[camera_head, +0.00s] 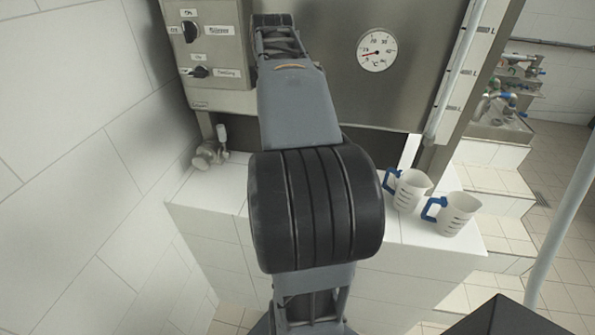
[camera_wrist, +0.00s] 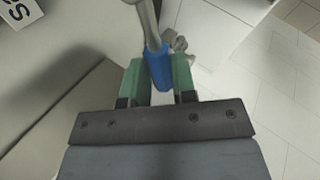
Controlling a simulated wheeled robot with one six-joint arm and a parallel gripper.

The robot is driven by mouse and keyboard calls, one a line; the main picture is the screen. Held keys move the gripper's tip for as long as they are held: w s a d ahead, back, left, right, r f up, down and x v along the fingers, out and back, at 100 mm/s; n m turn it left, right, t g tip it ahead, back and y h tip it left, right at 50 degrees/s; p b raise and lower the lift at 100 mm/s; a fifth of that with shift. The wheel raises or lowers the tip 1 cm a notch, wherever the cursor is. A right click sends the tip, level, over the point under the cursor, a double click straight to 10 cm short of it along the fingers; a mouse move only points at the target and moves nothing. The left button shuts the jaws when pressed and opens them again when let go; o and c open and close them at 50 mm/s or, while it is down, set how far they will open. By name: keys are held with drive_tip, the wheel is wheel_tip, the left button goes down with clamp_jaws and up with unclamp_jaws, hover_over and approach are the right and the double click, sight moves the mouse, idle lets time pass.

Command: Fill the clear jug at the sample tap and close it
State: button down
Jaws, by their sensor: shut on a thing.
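In the wrist view my gripper (camera_wrist: 160,82) has its two green fingers closed on a blue handle (camera_wrist: 157,66). The handle sits on a grey metal stem and looks like a tap lever. In the head view my arm hides the gripper and whatever it holds. Two whitish jugs with blue handles and measuring marks stand upright on the white tiled ledge, a left jug (camera_head: 411,191) and a right jug (camera_head: 457,214). I cannot tell which is the clear one, nor what is inside them. No jug shows at my gripper.
A steel tank with a round dial (camera_head: 377,49) stands behind the white tiled ledge (camera_head: 420,257). A control box (camera_head: 211,45) with two black knobs is at upper left. A small metal valve (camera_head: 205,155) is below it. A tiled wall bounds the left.

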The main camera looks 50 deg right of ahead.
drive_tip(key=shift+w+d+r+m+g+h+p, duration=0.1)
drive_tip(key=shift+w+d+m+g+h+p, duration=0.1)
drive_tip(key=shift+w+m+p, duration=0.2)
drive_tip(key=shift+w+d+m+g+h+p, duration=0.15)
drive_tip(key=shift+m+g+h+p, duration=0.1)
drive_tip(key=shift+m, duration=0.25)
drive_tip(key=shift+w+d+m+g+h, duration=0.25)
drive_tip(key=shift+d+m+g, duration=0.1)
drive_tip(key=shift+m, duration=0.45)
drive_tip(key=c, duration=1.9)
unclamp_jaws()
drive_tip(key=shift+w+d+m+g+p, duration=0.3)
drive_tip(key=shift+m+g+p, duration=0.1)
drive_tip(key=shift+m+p, duration=0.3)
drive_tip(key=shift+o, duration=0.3)
drive_tip(key=shift+r+m+p, duration=0.1)
drive_tip(key=shift+m+p, duration=0.2)
drive_tip(key=shift+d+h, duration=0.1)
drive_tip(key=shift+h, duration=0.2)
